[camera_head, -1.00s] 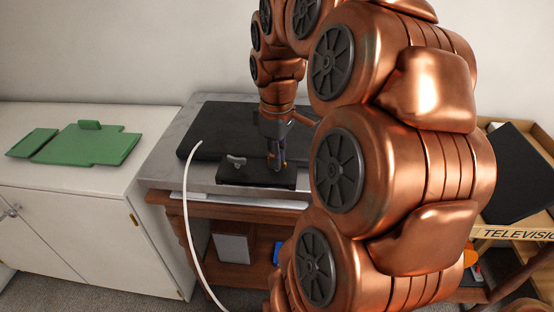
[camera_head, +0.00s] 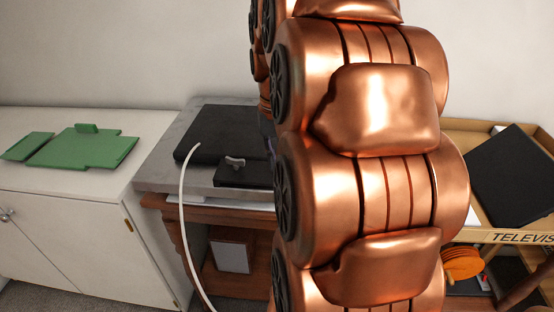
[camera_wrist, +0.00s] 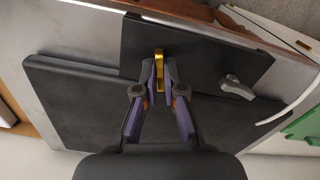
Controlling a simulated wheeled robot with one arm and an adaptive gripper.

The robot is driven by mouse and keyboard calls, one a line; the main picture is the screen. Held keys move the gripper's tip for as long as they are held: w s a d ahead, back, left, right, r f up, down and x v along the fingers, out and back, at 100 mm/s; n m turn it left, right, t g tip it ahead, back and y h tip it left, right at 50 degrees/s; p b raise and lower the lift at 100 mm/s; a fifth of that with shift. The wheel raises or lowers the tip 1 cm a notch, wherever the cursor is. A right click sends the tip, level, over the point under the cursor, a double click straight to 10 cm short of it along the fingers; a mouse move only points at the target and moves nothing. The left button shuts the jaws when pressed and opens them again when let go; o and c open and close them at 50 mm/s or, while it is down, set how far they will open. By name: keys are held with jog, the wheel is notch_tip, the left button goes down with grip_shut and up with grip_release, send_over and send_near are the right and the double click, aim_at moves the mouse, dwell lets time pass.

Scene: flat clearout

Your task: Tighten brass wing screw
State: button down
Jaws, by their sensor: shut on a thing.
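The brass wing screw (camera_wrist: 159,64) shows as a gold upright wing on a small black block (camera_wrist: 200,42) in the wrist view. My gripper (camera_wrist: 159,76) is shut on it, one purple-grey finger on each side. The screw's lower part is hidden, so I cannot tell how deep it sits. A grey wing screw (camera_wrist: 237,88) stands on the same block, to the right of my gripper and apart from it. In the head view the block (camera_head: 232,177) and the grey screw (camera_head: 235,161) show, while my arm covers the brass screw and my fingertips.
The block rests on a grey slab (camera_head: 160,177) beside a larger black panel (camera_head: 205,130). A white cable (camera_head: 184,225) hangs off the front. Green boards (camera_head: 90,150) lie on the white cabinet at left. A wooden crate marked TELEVISION (camera_head: 515,238) stands at right.

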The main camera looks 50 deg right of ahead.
aim_at(277, 162)
jog(key=shift+m, duration=1.6)
jog(key=c, duration=1.3)
grip_release()
jog(key=shift+r, duration=6)
